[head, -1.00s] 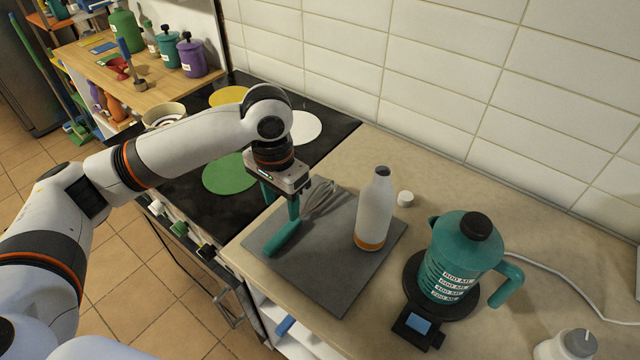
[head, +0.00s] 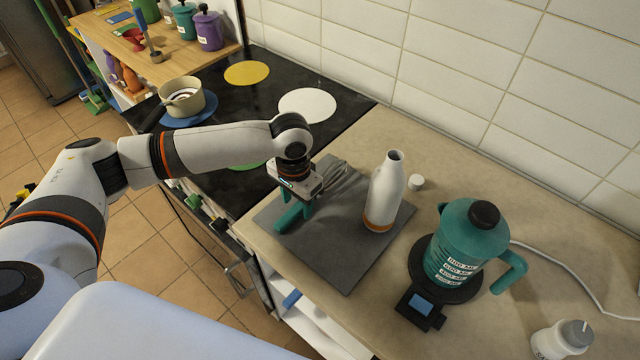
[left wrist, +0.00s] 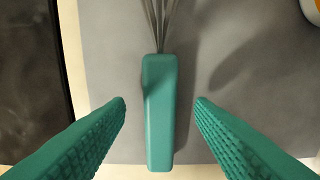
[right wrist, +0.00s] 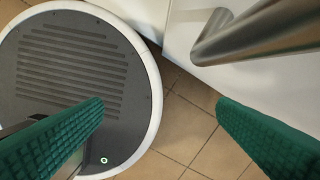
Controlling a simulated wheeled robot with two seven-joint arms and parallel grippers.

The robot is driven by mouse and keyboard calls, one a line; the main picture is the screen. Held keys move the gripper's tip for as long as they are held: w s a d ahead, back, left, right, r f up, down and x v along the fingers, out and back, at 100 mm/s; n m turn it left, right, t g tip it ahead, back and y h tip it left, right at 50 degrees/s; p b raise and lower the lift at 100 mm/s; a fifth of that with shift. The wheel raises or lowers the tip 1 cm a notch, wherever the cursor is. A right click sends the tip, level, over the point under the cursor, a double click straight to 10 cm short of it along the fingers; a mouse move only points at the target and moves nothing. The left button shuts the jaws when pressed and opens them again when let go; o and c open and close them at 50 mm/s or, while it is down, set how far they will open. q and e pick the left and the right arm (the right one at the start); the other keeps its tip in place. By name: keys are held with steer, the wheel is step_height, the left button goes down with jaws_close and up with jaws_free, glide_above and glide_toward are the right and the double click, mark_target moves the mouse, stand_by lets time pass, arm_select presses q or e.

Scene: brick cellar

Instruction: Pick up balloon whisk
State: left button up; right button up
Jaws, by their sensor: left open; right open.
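The balloon whisk lies on a grey board (head: 345,255). Its teal handle (left wrist: 160,120) runs lengthwise in the left wrist view, with the metal wires (left wrist: 160,22) at the top; the wires (head: 338,178) also show in the head view. My left gripper (left wrist: 160,103) is open, one finger on each side of the handle, with gaps on both sides. In the head view it stands over the handle and partly hides the whisk. My right gripper (right wrist: 160,103) is open and empty, above the floor by my round base.
A white bottle (head: 386,192) with an orange band stands on the board, right of the whisk. Farther right are a teal jug (head: 465,240) and a small bottle (head: 562,342). A black hob (head: 255,110) with a pot (head: 181,98) lies left. A metal handle (right wrist: 250,30) is near my right gripper.

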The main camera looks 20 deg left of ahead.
arm_select(q)
steer(key=shift+f, duration=0.45)
jaws_close()
